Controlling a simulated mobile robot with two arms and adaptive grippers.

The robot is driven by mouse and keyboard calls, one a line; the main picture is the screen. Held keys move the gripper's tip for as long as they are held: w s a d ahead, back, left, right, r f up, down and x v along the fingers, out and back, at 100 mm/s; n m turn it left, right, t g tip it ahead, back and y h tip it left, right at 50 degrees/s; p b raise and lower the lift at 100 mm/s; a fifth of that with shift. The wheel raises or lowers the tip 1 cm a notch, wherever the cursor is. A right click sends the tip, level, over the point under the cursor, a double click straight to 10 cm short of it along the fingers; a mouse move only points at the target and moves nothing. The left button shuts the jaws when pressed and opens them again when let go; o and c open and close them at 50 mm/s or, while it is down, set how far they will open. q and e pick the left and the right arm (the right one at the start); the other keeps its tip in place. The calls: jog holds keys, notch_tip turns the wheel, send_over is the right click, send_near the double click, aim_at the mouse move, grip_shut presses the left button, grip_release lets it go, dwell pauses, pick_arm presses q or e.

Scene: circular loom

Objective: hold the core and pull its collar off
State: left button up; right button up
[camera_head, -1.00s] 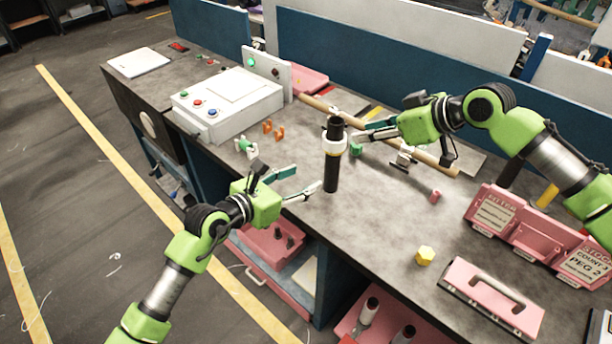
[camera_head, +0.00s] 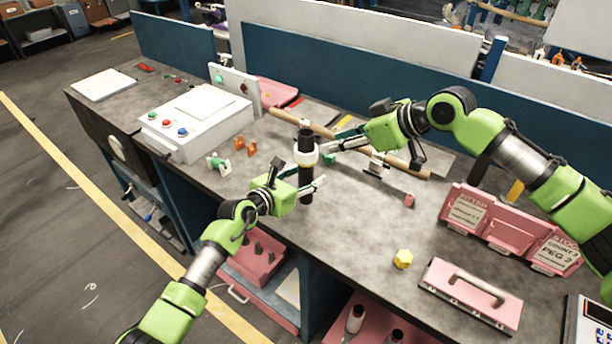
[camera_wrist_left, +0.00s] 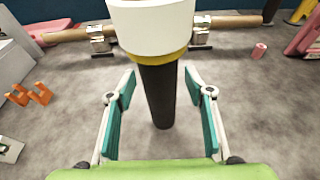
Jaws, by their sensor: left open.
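The core (camera_head: 306,188) is a black cylinder standing upright on the grey workbench. It also shows in the left wrist view (camera_wrist_left: 158,98). Its collar (camera_head: 306,153) is a thick white ring around its upper part, with a yellow band below; the left wrist view shows it close at the top (camera_wrist_left: 152,28). My left gripper (camera_head: 309,178) is open, with its fingers on either side of the core below the collar. The left wrist view shows gaps between both fingers (camera_wrist_left: 160,82) and the core. My right gripper (camera_head: 334,146) is beside the collar's right side; its finger opening is unclear.
A wooden rod (camera_head: 350,144) lies across metal holders (camera_head: 377,165) behind the core. A white control box (camera_head: 195,122) and orange pieces (camera_head: 245,147) are left. A yellow nut (camera_head: 403,259), pink bins (camera_head: 500,228) and a pink case (camera_head: 470,293) are right.

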pick_arm(q)
jog(key=shift+w, duration=0.1)
jog(key=c, duration=1.3)
jog(key=shift+o, duration=0.2)
